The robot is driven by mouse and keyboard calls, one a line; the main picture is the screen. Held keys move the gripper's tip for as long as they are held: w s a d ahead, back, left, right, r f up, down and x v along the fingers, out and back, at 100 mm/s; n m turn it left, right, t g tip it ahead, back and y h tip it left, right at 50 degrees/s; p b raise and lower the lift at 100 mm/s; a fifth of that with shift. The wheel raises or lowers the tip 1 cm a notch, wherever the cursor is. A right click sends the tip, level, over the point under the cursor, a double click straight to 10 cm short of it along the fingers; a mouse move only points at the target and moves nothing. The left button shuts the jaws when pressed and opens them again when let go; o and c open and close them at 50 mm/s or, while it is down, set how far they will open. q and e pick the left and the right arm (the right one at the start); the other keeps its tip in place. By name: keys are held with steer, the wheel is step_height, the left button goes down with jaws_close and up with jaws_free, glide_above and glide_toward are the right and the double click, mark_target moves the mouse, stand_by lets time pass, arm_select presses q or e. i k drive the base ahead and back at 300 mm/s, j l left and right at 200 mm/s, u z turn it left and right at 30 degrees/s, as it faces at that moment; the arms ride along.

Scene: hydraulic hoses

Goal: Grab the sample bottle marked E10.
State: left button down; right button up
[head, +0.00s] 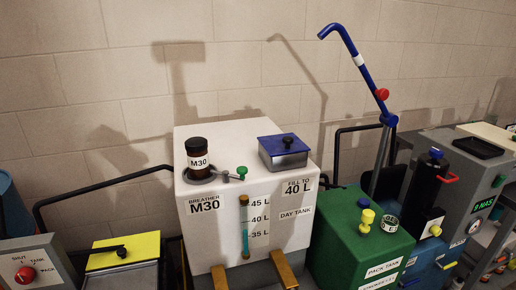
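I see no bottle with a readable E10 mark in the head view. Neither of my grippers can be made out in this view.
A blue-lidded grey box (284,151) sits on the day tank. Two brown brackets (285,272) stick out at its front. A tall blue lever (360,65) rises behind the green tank. A grey NAS unit (465,185) stands right; a yellow-topped box (124,251) stands left.

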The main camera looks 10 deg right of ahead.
mark_target(391, 218)
steer(key=z, duration=1.55)
steer(key=i+u, duration=0.15)
steer(key=u, duration=0.25)
steer(key=i+l+u, duration=0.1)
steer(key=u, duration=0.25)
steer(key=i+l+u, duration=0.15)
steer(key=u, duration=0.25)
steer(key=l+u, duration=0.4)
steer(key=i+j, duration=0.05)
steer(key=j, duration=0.05)
